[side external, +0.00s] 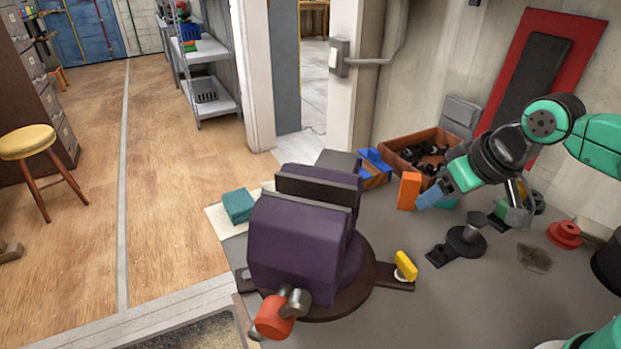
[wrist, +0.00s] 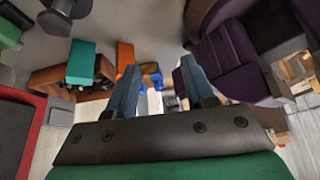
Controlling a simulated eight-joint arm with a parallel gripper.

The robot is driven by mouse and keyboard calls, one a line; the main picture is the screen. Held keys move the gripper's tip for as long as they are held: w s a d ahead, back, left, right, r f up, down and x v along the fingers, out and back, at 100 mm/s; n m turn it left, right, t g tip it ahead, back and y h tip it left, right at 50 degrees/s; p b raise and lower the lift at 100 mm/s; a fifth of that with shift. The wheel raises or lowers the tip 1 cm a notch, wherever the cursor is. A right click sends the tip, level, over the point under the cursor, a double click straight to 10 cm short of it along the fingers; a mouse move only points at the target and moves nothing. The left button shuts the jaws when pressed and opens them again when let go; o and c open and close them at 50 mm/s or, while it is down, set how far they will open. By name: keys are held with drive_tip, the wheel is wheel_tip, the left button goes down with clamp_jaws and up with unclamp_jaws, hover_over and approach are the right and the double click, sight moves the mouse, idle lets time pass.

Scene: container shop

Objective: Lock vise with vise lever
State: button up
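The purple vise (side external: 298,245) stands on a round dark base on the grey workbench, with its dark jaws at the top. A narrow gap shows between the jaws. At its front is a metal screw with an orange-red lever end (side external: 274,316). A yellow-handled lever (side external: 405,265) sits on the base's right arm. My gripper (side external: 432,196) is above the bench, right of and behind the vise, clear of both levers. In the wrist view its blue fingers (wrist: 160,88) are apart with nothing held between them. The vise also shows there at right (wrist: 225,58); neither lever can be made out.
An orange block (side external: 409,190) stands close by my gripper. Behind are a blue-and-orange box (side external: 374,168) and a brown bin (side external: 418,143) of dark parts. A black clamp-like piece (side external: 463,243) and red stacked discs (side external: 564,234) lie to the right. A teal block (side external: 238,205) lies left of the vise.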

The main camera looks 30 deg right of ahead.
sight(407, 261)
drive_tip(key=a+f+g, duration=0.1)
drive_tip(key=f+g, duration=0.1)
drive_tip(key=a+f+m+g, duration=0.1)
drive_tip(key=a+f+g, duration=0.1)
drive_tip(key=shift+s+a+g, duration=0.15)
drive_tip(key=shift+g, duration=0.25)
drive_tip(key=shift+s+a+f+g, duration=0.15)
drive_tip(key=shift+a+f+g, duration=0.15)
drive_tip(key=shift+f+g, duration=0.2)
drive_tip(key=shift+f, duration=2.75)
clamp_jaws()
